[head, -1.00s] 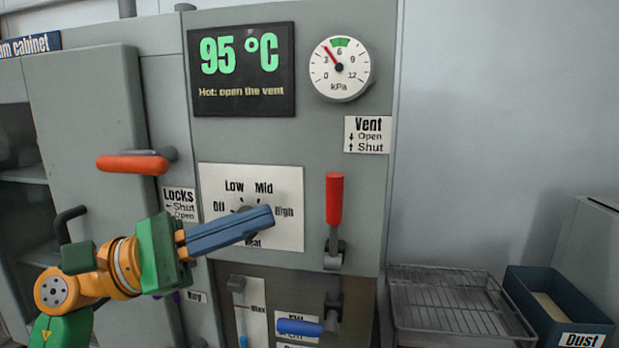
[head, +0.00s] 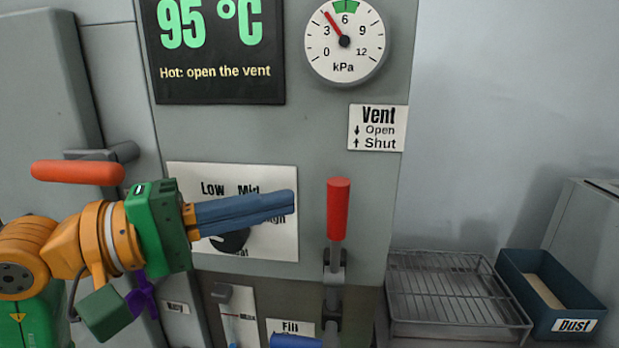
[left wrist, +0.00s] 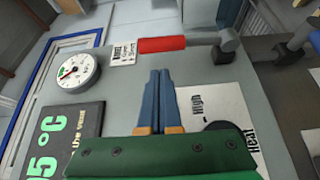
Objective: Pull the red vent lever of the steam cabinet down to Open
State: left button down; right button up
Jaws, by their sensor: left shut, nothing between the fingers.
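The red vent lever (head: 338,210) stands upright on the cabinet front, its red grip pointing up from a grey pivot. It also shows in the left wrist view (left wrist: 162,44), just beyond the fingertips. The Vent label (head: 377,127) above it reads down for Open, up for Shut. My left gripper (head: 293,200) is shut and empty, its blue fingers pointing right at the lever's grip with a gap between. It is in front of the heat dial plate (head: 278,247) and hides part of it. In the left wrist view my left gripper (left wrist: 160,72) shows closed fingers. My right gripper is not in view.
An orange-red lock handle (head: 78,172) sticks out at left. The display (head: 215,85) reads 95 °C, beside a pressure gauge (head: 346,58). A wire rack tray (head: 450,300) and Dust bin (head: 528,309) are at right.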

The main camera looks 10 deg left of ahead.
aim_at(311, 198)
pick_arm(q)
jog(key=x, duration=0.1)
jog(key=p+x, duration=0.1)
jog(key=x, duration=0.2)
jog(key=shift+s+d+r+p, duration=0.1)
jog(key=shift+d+r+p, duration=0.15)
jog(key=shift+p, duration=0.05)
jog(key=shift+w+d+f, duration=0.15)
jog(key=shift+w+d, duration=0.05)
jog(key=shift+d, duration=0.05)
jog(key=shift+f, duration=0.1)
